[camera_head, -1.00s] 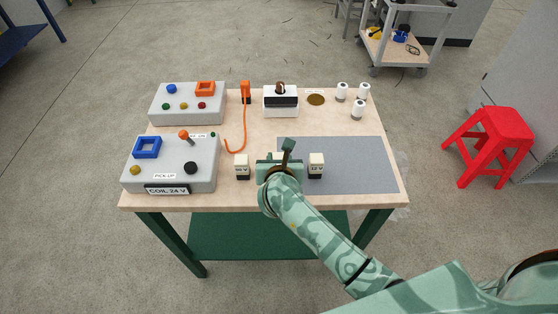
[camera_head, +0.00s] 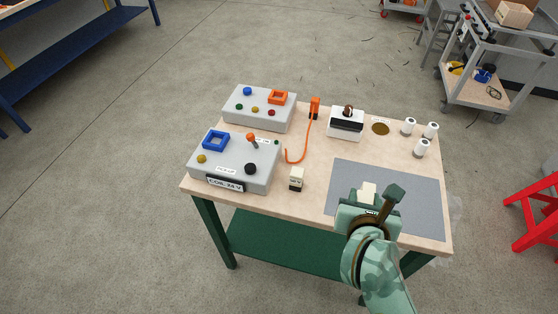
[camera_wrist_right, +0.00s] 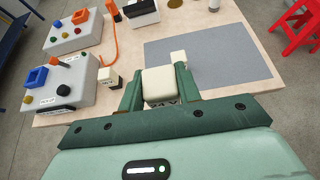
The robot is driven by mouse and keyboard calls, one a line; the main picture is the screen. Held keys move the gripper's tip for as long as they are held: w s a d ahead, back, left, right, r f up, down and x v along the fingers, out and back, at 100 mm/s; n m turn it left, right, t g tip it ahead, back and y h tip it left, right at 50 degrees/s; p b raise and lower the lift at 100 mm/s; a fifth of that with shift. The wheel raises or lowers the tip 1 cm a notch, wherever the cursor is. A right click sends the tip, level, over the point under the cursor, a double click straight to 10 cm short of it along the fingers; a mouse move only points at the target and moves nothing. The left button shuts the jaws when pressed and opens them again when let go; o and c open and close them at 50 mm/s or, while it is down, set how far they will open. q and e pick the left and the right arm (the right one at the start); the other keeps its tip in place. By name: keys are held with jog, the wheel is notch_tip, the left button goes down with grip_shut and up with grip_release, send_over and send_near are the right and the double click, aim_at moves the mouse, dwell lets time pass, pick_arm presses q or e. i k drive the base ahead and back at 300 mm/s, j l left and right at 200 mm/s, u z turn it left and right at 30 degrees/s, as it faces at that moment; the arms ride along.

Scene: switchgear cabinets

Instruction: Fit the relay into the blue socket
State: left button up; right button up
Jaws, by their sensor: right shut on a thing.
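The blue socket (camera_head: 215,141) is a square frame on the nearer grey box (camera_head: 235,165), labelled COIL 24 V; it also shows in the right wrist view (camera_wrist_right: 37,77). My right gripper (camera_wrist_right: 160,90) is shut on a cream relay (camera_wrist_right: 161,82), over the front right part of the table. One relay (camera_head: 296,178) stands left of the mat. My left gripper is out of view.
The farther grey box (camera_head: 258,108) carries an orange socket (camera_head: 278,97). A lever (camera_head: 252,139) and a black knob (camera_head: 250,169) stand up near the blue socket. An orange cable (camera_head: 302,155), a white device (camera_head: 346,122) and white cylinders (camera_head: 422,148) stand farther back. The grey mat (camera_head: 400,180) has free room.

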aim_at(236, 157)
jog(key=i+j, duration=0.1)
jog(key=j, duration=0.35)
jog(key=i+j, duration=0.15)
jog(key=j, duration=0.25)
jog(key=i+j, duration=0.1)
jog(key=j, duration=0.35)
jog(key=i+j, duration=0.15)
jog(key=j, duration=0.25)
